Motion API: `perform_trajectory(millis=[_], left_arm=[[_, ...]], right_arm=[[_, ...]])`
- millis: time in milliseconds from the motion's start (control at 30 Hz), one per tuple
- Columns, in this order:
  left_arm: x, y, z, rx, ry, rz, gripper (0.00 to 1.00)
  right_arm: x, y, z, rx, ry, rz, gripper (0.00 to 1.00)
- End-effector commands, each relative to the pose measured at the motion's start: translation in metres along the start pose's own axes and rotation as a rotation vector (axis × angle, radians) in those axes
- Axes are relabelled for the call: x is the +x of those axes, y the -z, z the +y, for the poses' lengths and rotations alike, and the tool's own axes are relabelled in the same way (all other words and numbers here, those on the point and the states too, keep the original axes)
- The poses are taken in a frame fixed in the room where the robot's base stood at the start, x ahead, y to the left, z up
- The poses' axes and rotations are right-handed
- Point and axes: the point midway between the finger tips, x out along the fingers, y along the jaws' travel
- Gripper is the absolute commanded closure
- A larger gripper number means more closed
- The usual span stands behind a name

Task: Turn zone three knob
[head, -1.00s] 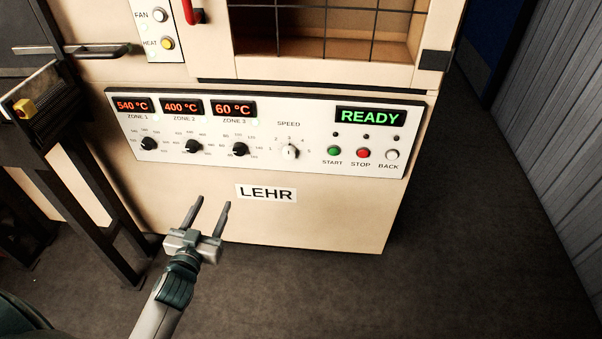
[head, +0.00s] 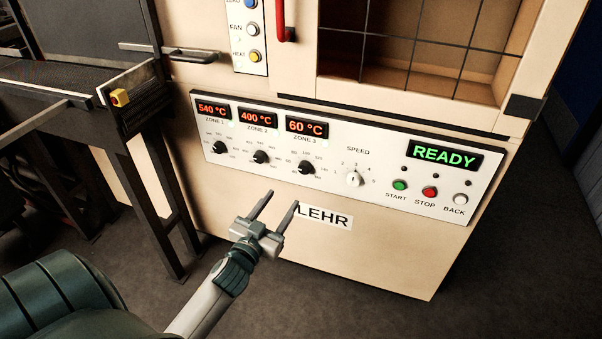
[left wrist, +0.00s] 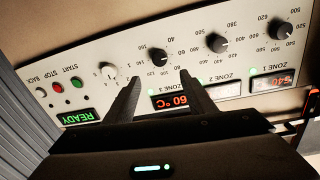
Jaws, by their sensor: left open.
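The zone three knob (head: 306,168) is a small black dial on the white control panel (head: 335,190), below the red display (head: 307,127) reading 60 °C. In the left wrist view, which is upside down, the knob (left wrist: 158,58) shows beyond and between the fingertips. My left gripper (head: 279,206) is open and empty, below the knob in the head view and apart from the panel. Its two dark fingers (left wrist: 158,80) also show in the left wrist view. My right gripper is not in view.
Zone 1 knob (head: 219,147) and zone 2 knob (head: 260,157) sit left of it. A white speed knob (head: 353,179) and start, stop and back buttons are to the right. A dark-framed stand (head: 150,190) is at left. The LEHR label (head: 324,217) is below.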

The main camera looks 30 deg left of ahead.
Motion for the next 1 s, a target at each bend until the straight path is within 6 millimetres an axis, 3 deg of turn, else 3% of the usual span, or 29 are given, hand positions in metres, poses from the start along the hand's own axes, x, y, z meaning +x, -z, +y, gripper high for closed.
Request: perform_trajectory(millis=[600,800,1000], left_arm=[[0.107,0.001,-0.001,0.000,0.000,0.001,0.50],[0.130,0.000,0.000,-0.001,0.000,0.000,0.50],[0.140,0.000,0.000,0.000,0.000,0.000,0.50]], right_arm=[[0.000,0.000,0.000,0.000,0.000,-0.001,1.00],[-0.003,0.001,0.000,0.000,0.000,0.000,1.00],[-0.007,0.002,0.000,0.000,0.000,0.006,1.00]])
